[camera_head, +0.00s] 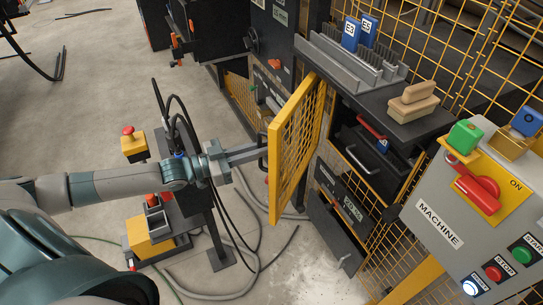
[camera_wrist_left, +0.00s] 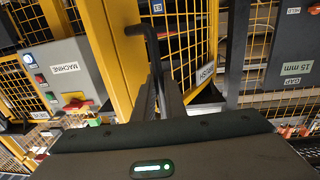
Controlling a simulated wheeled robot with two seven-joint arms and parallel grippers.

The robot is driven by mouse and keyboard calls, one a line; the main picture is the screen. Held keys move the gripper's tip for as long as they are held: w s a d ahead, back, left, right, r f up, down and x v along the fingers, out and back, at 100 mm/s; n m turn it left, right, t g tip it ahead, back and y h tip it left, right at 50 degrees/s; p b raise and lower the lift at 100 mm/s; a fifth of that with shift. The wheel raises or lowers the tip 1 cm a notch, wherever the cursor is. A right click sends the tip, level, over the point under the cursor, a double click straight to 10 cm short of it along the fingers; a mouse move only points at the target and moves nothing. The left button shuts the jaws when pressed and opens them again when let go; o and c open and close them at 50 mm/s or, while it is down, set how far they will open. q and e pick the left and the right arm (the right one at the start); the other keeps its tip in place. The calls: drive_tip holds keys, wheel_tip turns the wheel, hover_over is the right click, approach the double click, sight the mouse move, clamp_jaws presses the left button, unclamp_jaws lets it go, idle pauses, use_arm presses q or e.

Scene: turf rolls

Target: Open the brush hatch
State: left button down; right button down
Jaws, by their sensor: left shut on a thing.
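The brush hatch (camera_head: 297,135) is a yellow-framed mesh door, standing swung out from the machine front. Behind it shows a dark recess (camera_head: 362,148) with a red-handled item (camera_head: 371,126) inside. My left gripper (camera_head: 260,152) is shut on the dark handle (camera_head: 263,165) on the outer side of the hatch. In the left wrist view the black handle (camera_wrist_left: 147,36) rises at the fingers (camera_wrist_left: 160,98), beside the yellow frame (camera_wrist_left: 112,50). The fingers partly hide the grip. My right gripper is not in view.
A grey rack (camera_head: 350,58) with blue tags and a wooden brush-like block (camera_head: 413,98) stand on the ledge above. The grey machine panel (camera_head: 440,225) is at right. Cables (camera_head: 235,235) and a yellow box (camera_head: 150,235) lie on the floor below my arm.

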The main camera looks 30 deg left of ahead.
use_arm(q)
drive_tip(key=shift+w+a+r, duration=0.1)
drive_tip(key=shift+a, duration=0.05)
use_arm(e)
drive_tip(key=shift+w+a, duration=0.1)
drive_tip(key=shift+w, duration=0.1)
use_arm(q)
drive_tip(key=c, duration=1.8)
unclamp_jaws()
